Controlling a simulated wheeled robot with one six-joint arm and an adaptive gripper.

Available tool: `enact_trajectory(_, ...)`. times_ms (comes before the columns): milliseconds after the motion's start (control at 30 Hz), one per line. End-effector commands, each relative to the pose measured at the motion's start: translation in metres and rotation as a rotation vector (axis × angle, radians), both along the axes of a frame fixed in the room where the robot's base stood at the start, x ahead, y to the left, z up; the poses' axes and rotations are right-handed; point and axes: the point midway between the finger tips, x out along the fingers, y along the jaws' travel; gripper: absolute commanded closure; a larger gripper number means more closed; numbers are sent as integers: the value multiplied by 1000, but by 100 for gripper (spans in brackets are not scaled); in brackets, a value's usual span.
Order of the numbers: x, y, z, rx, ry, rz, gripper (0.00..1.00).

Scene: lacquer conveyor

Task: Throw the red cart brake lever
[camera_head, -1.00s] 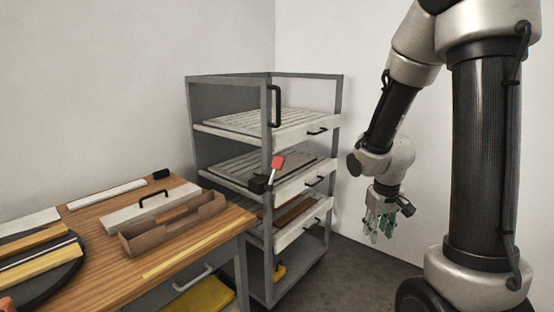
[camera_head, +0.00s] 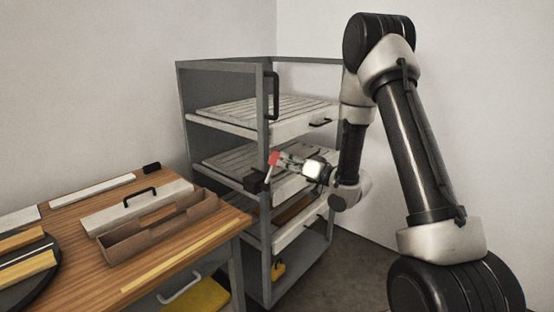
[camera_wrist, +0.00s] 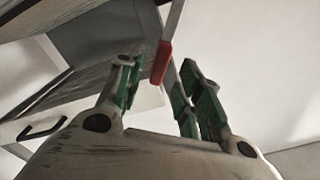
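The cart (camera_head: 267,225) is a grey frame with several slatted trays. The brake lever (camera_head: 274,158) has a red grip and a dark pivot block (camera_head: 255,181) on the cart's front post. It stands tilted up to the right. My gripper (camera_head: 282,160) is beside the red grip in the head view, coming from the right. In the wrist view my gripper (camera_wrist: 160,85) is open, its green-padded fingers apart. The red lever (camera_wrist: 162,62) shows between and beyond the fingertips, nearer the middle. I cannot tell whether a finger touches it.
A wooden table (camera_head: 190,262) stands at the left, with a brown open tray (camera_head: 150,240) and a white handled box (camera_head: 120,222) on it. A black vertical handle (camera_head: 273,95) is on the cart post above the lever. Floor right of the cart is clear.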

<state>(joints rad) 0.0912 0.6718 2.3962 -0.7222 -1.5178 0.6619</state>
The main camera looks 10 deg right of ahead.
Motion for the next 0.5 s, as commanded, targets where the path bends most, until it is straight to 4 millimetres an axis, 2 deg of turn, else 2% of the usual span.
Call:
enact_trajectory(200, 29, 22, -1, -2, -1, 1, 64)
enact_trajectory(500, 43, 31, 0, -2, 0, -2, 64)
